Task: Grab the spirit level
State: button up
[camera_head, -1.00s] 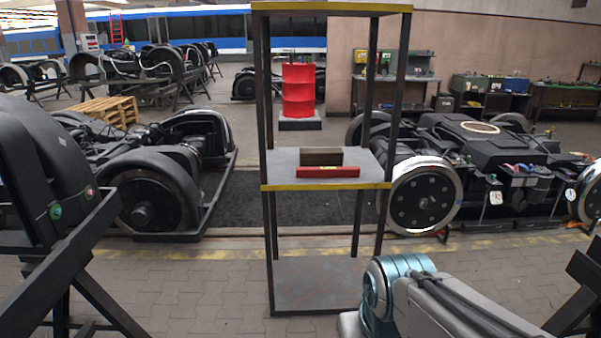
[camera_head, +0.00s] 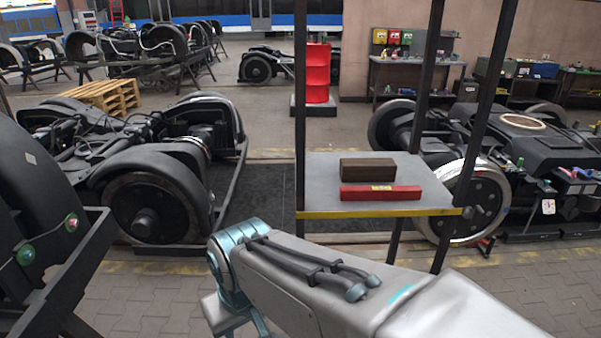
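The spirit level (camera_head: 381,193) is a red bar with a small yellow patch at its middle. It lies lengthwise near the front yellow edge of the grey middle shelf (camera_head: 325,185) of a dark metal rack. My arm reaches in from the lower right, below and in front of that shelf, with its teal joint at the left. My gripper cannot be made out; the end of the arm runs out of the bottom of the view. Nothing touches the spirit level.
A brown block (camera_head: 367,169) lies right behind the spirit level. Dark rack posts (camera_head: 300,110) stand at the shelf's corners. A wheeled bogie (camera_head: 150,190) is at left, another (camera_head: 500,150) at right. A red barrel (camera_head: 317,73) stands behind. Paved floor in front is partly clear.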

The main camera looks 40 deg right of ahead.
aim_at(347, 193)
jog(key=z, duration=0.4)
jog(key=i, duration=1.05)
jog(key=z, duration=1.5)
jog(key=i, duration=0.5)
jog(key=z, duration=0.45)
